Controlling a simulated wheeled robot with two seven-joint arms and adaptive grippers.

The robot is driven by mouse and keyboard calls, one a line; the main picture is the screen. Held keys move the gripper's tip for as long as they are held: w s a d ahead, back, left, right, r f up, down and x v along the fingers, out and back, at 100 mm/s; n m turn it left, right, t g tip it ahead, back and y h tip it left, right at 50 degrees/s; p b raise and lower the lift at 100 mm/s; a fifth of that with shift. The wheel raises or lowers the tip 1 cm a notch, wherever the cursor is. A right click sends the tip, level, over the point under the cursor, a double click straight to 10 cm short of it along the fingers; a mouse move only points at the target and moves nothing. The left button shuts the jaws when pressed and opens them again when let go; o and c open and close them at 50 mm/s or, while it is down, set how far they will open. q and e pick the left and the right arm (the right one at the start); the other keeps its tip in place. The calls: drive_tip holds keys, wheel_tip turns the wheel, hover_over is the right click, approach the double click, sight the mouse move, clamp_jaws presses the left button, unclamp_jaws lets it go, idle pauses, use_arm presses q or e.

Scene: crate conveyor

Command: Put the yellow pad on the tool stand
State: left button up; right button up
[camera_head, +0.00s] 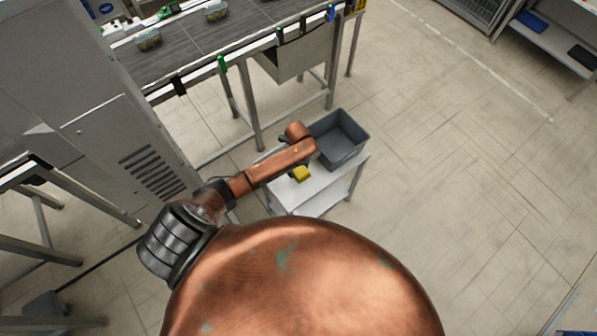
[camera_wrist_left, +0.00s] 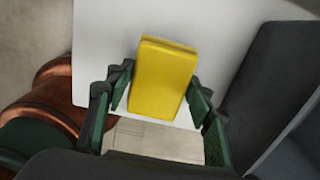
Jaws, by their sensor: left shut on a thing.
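The yellow pad (camera_head: 301,174) shows in the head view at the end of my left arm, over the white top of a small stand (camera_head: 327,184), which I take to be the tool stand. In the left wrist view the pad (camera_wrist_left: 164,77) is tilted slightly between the dark green fingers of my left gripper (camera_wrist_left: 160,88), which is shut on it. The white top (camera_wrist_left: 104,40) lies behind the pad, and its edge shows near the pad's lower end. I cannot tell whether the pad touches the top. My right gripper is not in view.
A grey open crate (camera_head: 339,137) sits on the stand beside my left gripper, and its dark wall fills the right of the wrist view. A conveyor (camera_head: 190,45) stands behind, and a grey cabinet (camera_head: 75,95) at the left.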

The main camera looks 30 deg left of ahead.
sight(298, 171)
use_arm(q)
drive_tip(key=f, duration=0.3)
drive_tip(key=shift+w+a+f+b, duration=0.1)
drive_tip(key=shift+w+f+b, duration=0.15)
drive_tip(key=shift+f+b, duration=0.15)
drive_tip(key=shift+r, duration=0.1)
drive_tip(key=o, duration=1)
wheel_tip(298, 171, up, 11)
drive_tip(key=shift+r+p, duration=0.1)
drive_tip(key=shift+p, duration=0.95)
drive_tip(key=shift+r, duration=0.45)
drive_tip(key=shift+s+f, duration=0.1)
